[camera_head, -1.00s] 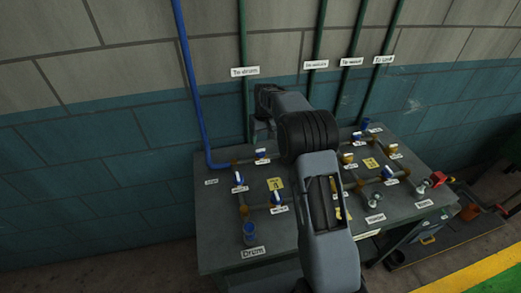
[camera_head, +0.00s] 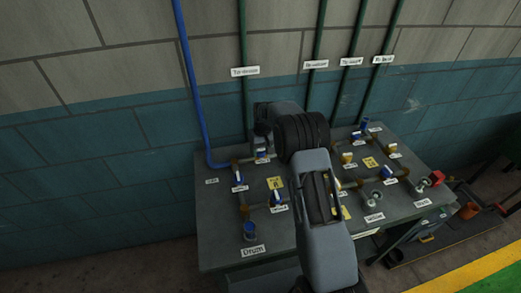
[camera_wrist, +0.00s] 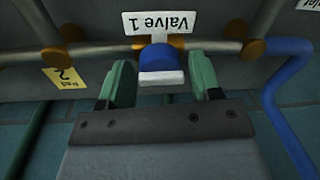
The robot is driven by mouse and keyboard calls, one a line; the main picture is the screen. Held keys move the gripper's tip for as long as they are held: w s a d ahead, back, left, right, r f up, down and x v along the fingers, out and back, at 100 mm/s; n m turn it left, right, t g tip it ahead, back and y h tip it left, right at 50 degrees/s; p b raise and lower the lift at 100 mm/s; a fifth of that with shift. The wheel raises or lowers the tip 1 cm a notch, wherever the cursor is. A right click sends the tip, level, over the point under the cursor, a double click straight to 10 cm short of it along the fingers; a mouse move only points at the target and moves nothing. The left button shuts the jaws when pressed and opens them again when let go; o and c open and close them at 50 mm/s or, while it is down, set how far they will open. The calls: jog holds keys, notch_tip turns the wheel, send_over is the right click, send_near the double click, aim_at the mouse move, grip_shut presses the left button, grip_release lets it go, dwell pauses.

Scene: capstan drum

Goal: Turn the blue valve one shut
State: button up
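The blue valve one (camera_wrist: 160,60) is in the wrist view, a blue knob with a pale front end on a pipe, beside an upside-down "Valve 1" label (camera_wrist: 174,22). My gripper (camera_wrist: 162,82) is open, with a green finger on each side of the knob and a visible gap to each. The fingertips reach about as far as the knob's near part; no contact shows. In the head view, a blue valve (camera_head: 262,153) at the bench's back left is by my gripper, whose fingers are largely hidden by my arm.
The grey bench (camera_head: 222,240) carries other blue valves (camera_head: 276,198), yellow valves (camera_head: 347,157) and pipework. A blue upright pipe (camera_wrist: 287,110) curves down at the right of the wrist view. The tiled wall (camera_head: 110,160) stands close behind the bench.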

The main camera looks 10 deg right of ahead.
jog(key=c, duration=0.6)
jog(key=shift+c, duration=0.2)
jog(key=shift+m, duration=0.3)
jog(key=m+b, duration=0.1)
jog(key=m, duration=0.2)
jog(key=m+b, duration=0.1)
jog(key=m, duration=0.4)
jog(key=shift+t, duration=0.3)
jog(key=m+b, duration=0.1)
jog(key=m, duration=0.3)
jog(key=shift+s+m, duration=0.1)
jog(key=shift+m, duration=0.3)
jog(key=m, duration=0.4)
jog(key=shift+h, duration=0.3)
jog(key=shift+m, duration=0.4)
